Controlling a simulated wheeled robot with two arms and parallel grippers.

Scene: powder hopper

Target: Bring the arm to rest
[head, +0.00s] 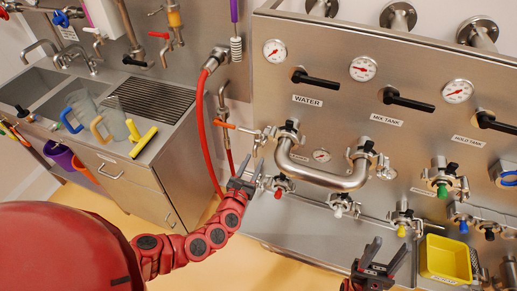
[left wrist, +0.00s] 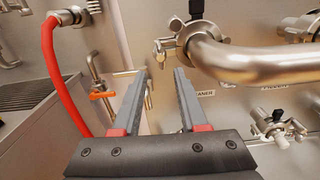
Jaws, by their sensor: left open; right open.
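My left arm (head: 205,242) is red and reaches in from the left in the head view. Its gripper (head: 247,175) is open and empty, in front of the steel panel, just left of the bent steel pipe (head: 325,177). In the left wrist view the two grey fingers (left wrist: 162,95) are spread apart with nothing between them, and the pipe (left wrist: 250,60) is above and to the right of them. My right gripper (head: 373,256) is open and empty at the bottom of the head view, left of a yellow bin. Most of the right arm is out of view.
The panel carries black-handled valves (head: 317,79), gauges and capped ports (head: 441,187). A red hose (head: 207,130) hangs left of it. A yellow bin (head: 447,277) is at lower right. A sink counter (head: 125,143) with jugs stands at left. Yellow floor (head: 262,266) shows between.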

